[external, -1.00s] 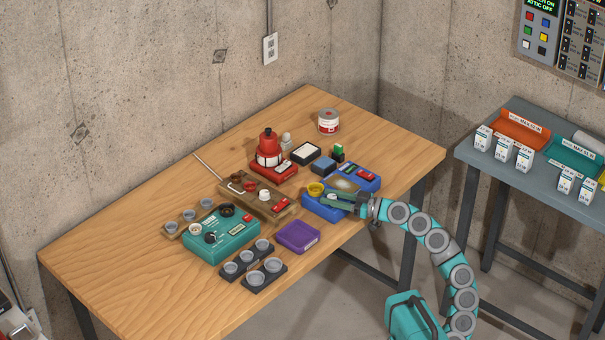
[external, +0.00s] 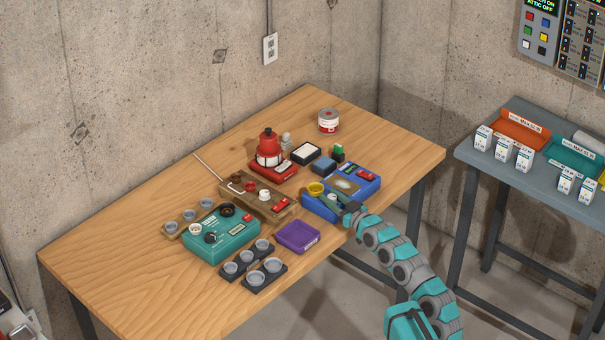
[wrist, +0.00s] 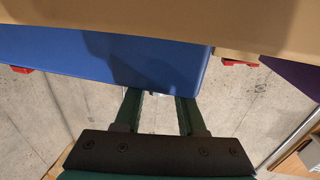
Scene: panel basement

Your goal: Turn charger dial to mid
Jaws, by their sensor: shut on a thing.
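A blue unit (external: 321,208), which I take for the charger, stands at the table's right front edge. A yellow round cup or knob (external: 316,188) and a small pale round part (external: 332,197) sit on its top. My gripper (external: 347,208) is at its front right corner, coming in from the front. In the wrist view the blue unit (wrist: 60,50) fills the upper left, and the gripper's fingers (wrist: 158,98) reach its edge with a gap between them. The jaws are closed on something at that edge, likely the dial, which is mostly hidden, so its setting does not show.
A purple tray (external: 298,236) lies left of the blue unit. Further left are a teal box (external: 222,236) with dials and dark cup holders (external: 254,264). A wooden rack (external: 258,198) and a red lantern-like item (external: 269,150) stand behind. The table's left part is clear.

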